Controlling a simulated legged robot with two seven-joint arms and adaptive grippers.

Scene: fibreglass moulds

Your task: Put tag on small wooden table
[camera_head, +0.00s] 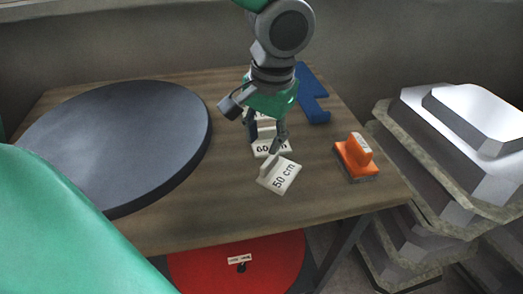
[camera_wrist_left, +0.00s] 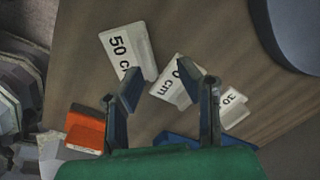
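Several white tags lie on the wooden table (camera_head: 225,205). The "50 cm" tag (camera_head: 284,178) is nearest the front and shows in the left wrist view (camera_wrist_left: 122,48). Behind it is a tag marked "60" (camera_head: 262,149), partly hidden by my gripper; in the left wrist view its face (camera_wrist_left: 172,88) is partly covered by a finger. A third tag, reading "30" (camera_wrist_left: 234,106), is farther back. My left gripper (camera_head: 278,140) is above the tags, pointing down. In the left wrist view its two fingers (camera_wrist_left: 160,88) are apart, with nothing clearly gripped. My right gripper is not seen.
A large dark round disc (camera_head: 125,135) covers the table's left side. An orange block with a handle (camera_head: 356,156) lies near the right edge, and a blue angled piece (camera_head: 312,95) behind. White moulds (camera_head: 470,130) are stacked at right. A red disc (camera_head: 205,272) is below the table.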

